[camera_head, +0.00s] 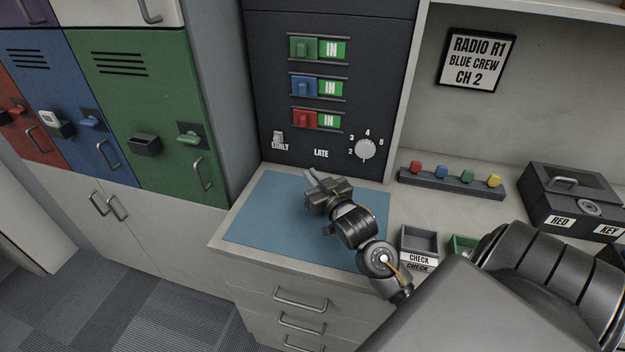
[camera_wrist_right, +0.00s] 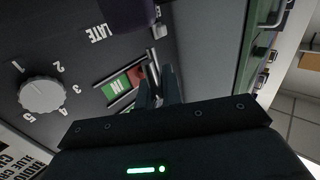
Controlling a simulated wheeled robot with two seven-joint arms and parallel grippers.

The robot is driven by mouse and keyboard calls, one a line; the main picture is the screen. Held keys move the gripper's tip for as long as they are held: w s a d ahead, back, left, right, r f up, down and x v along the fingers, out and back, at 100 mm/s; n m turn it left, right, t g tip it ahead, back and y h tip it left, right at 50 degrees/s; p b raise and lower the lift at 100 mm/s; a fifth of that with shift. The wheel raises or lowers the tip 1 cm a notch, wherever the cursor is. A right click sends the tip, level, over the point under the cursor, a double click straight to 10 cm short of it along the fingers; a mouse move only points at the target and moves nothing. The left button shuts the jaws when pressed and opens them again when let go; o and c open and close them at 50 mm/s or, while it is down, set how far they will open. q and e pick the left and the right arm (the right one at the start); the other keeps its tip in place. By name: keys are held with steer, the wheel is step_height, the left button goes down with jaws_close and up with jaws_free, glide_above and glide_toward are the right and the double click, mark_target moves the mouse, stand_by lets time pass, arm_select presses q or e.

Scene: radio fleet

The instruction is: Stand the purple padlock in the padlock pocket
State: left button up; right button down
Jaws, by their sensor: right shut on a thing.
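My right gripper (camera_head: 312,178) is over the blue mat (camera_head: 260,215), in front of the dark panel, its fingers pointing up and left. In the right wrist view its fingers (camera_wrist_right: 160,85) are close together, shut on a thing. A dark purple shape (camera_wrist_right: 125,12), seemingly the purple padlock, shows at the top edge of that view, cut off by the frame. How the fingers meet it is unclear. No purple padlock shows in the head view, where the gripper may hide it. I cannot make out a padlock pocket. My left gripper is out of view.
The dark panel (camera_head: 262,80) has several sliders and a knob (camera_head: 365,149). A grey CHECK tray (camera_head: 418,243) and a green tray (camera_head: 463,245) stand right of the mat. A peg rack (camera_head: 450,183) and dark key box (camera_head: 575,195) are behind. Lockers (camera_head: 150,110) stand left.

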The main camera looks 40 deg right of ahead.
steer(key=shift+f, duration=0.55)
steer(key=shift+f, duration=0.1)
steer(key=shift+f, duration=0.15)
steer(key=c, duration=1.6)
jaws_free()
steer(key=shift+o, duration=0.2)
steer(key=shift+r, duration=0.25)
steer(key=s+a+b, duration=0.2)
steer(key=s+b, duration=0.1)
steer(key=s, duration=0.9)
